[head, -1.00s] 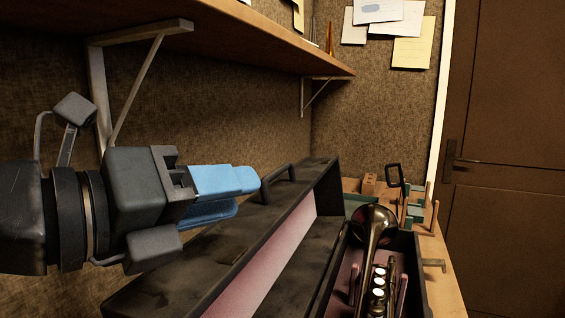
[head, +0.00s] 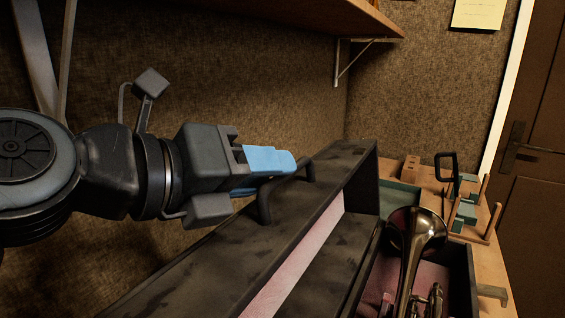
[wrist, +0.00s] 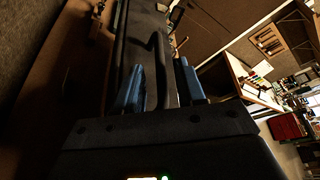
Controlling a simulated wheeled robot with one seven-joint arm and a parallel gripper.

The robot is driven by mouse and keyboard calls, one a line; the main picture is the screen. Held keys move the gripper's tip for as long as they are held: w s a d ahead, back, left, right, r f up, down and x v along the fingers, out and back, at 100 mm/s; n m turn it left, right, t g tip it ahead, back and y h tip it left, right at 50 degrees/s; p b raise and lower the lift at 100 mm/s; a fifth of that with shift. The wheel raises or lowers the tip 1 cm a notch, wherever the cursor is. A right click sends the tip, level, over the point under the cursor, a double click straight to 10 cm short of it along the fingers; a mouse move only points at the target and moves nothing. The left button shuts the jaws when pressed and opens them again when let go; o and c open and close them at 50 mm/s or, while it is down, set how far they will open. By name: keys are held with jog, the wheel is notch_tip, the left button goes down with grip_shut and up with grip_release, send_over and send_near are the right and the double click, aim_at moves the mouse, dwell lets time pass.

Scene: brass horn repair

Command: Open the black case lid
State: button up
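The black case (head: 470,262) sits on the bench with its lid (head: 215,265) raised and its pink lining partly showing. A dark handle (head: 266,208) stands out from the lid's outer face; it also shows in the wrist view (wrist: 160,62). My gripper (head: 285,170) has its blue fingertips at the handle. In the wrist view my gripper (wrist: 162,88) is open, with the fingers apart on both sides of the handle and gaps visible beside it. Whether a finger touches the handle I cannot tell.
A brass horn (head: 415,240) lies in the case. Wooden pegs and green blocks (head: 466,210) stand on the bench behind it. A wooden shelf (head: 310,15) hangs above on the wall. A brown door (head: 535,200) is at the right.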

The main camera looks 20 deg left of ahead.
jog(key=shift+p+x, duration=0.3)
jog(key=shift+x, duration=1.25)
grip_shut()
